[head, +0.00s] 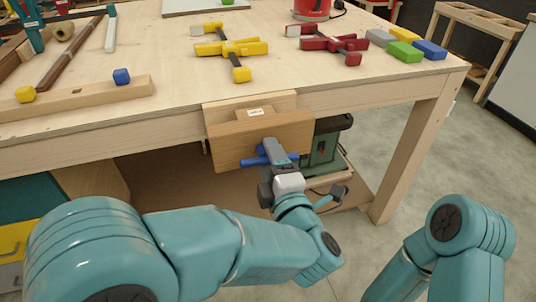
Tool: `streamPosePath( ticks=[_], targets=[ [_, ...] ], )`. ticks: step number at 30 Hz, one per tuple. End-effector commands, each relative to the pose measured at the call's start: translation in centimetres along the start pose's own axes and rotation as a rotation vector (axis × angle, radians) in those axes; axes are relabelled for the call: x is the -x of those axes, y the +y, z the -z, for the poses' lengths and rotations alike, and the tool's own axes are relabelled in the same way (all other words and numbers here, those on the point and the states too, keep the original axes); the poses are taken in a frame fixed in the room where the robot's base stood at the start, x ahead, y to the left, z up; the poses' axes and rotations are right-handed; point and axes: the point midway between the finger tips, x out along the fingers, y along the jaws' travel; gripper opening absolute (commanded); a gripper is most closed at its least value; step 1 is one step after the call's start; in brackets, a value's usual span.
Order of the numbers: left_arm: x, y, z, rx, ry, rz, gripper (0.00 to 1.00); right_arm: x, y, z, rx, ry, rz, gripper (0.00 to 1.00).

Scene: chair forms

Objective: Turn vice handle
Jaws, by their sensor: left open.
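The wooden vice (228,150) is fixed to the front edge of the workbench (160,107), with a small white label on top. Its blue handle (252,161) is at the front face of the vice's wooden jaw. My left gripper (278,158) is open, with a grey finger in front of the handle and overlapping it in the picture. The finger hides the middle of the handle, and I cannot tell whether they touch. My right arm shows at the lower right, but its gripper is out of view.
A green machine (325,150) is on the shelf under the bench, right beside the vice. Yellow clamps (230,48), red clamps (328,44) and coloured blocks (405,52) lie on the benchtop. A bench leg (412,150) stands to the right, with open floor beyond.

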Motion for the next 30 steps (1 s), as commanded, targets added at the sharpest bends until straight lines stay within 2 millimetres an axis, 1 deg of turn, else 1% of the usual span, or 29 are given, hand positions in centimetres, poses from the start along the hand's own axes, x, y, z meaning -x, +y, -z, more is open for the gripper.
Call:
streamPosePath(
  ticks=[14,17,18,19,20,23,30],
  targets=[
    [0.50,0.07,-0.04,0.001,0.001,-0.001,0.67,0.09,-0.03,-0.02,0.000,0.000,0.000,0.67],
    [0.48,0.07,-0.04,0.001,0.001,-0.001,0.38,0.09,-0.03,-0.02,0.000,0.000,0.000,0.67],
    [0.46,0.07,-0.04,0.001,0.001,-0.001,0.25,0.09,-0.03,-0.02,0.000,0.000,0.000,0.67],
    [0.45,0.07,-0.04,0.001,0.001,-0.001,0.15,0.09,-0.03,-0.02,0.000,0.000,0.000,0.67],
    [0.43,0.06,-0.04,0.001,0.001,-0.001,0.11,0.09,-0.03,-0.02,0.000,0.000,0.000,0.67],
    [0.37,0.04,-0.03,-0.005,0.001,-0.001,0.11,0.05,-0.01,-0.02,0.000,0.000,0.000,0.67],
    [0.25,0.02,-0.03,-0.145,0.000,0.000,0.11,-0.24,0.09,-0.01,0.000,0.000,0.000,0.67]
  ],
)
